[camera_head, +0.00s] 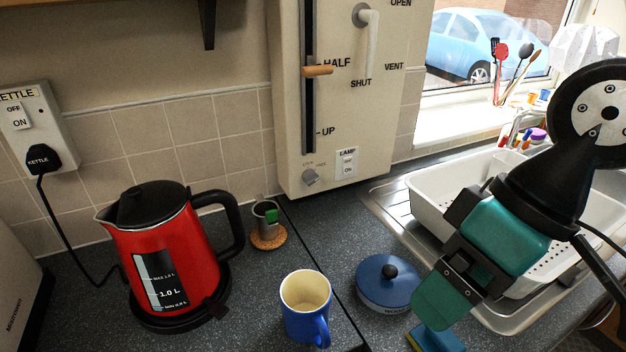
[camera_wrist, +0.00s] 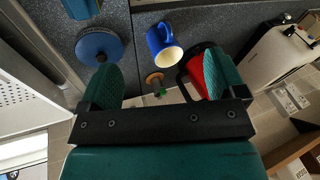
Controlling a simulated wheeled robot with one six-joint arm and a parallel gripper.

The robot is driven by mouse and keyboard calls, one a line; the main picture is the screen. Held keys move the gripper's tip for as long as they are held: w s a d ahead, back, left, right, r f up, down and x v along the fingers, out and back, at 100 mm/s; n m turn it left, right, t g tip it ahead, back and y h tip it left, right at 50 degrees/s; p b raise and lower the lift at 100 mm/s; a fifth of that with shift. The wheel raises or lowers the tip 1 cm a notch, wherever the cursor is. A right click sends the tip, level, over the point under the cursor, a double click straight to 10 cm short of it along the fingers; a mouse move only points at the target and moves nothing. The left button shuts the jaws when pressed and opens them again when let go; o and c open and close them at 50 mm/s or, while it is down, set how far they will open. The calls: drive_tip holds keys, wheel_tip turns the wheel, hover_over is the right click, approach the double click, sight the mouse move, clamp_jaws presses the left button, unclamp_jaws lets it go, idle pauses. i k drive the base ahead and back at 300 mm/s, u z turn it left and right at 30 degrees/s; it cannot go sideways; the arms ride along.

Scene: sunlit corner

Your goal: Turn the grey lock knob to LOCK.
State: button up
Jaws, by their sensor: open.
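The small grey lock knob (camera_head: 310,178) is low on the cream wall panel (camera_head: 370,140), left of the LAMP switch (camera_head: 346,163). Small lettering sits just above the knob, with LOCK on the left; which way the knob points is too small to tell. My gripper (camera_head: 440,303) is at the right of the head view, above the worktop and in front of the sink, well apart from the knob. In the wrist view my gripper (camera_wrist: 166,65) has its two teal fingers spread with nothing between them. The knob does not show in the wrist view.
A red kettle (camera_head: 185,250), a blue mug (camera_head: 306,305) and a small grey cup on a cork coaster (camera_head: 268,240) stand on the worktop below the panel. A slider handle (camera_head: 318,71) and white lever (camera_head: 371,40) project above the knob.

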sight(310, 176)
drive_tip(key=k, duration=1.15)
drive_tip(key=u, duration=0.65)
drive_tip(key=i, duration=0.9)
drive_tip(key=u, duration=0.05)
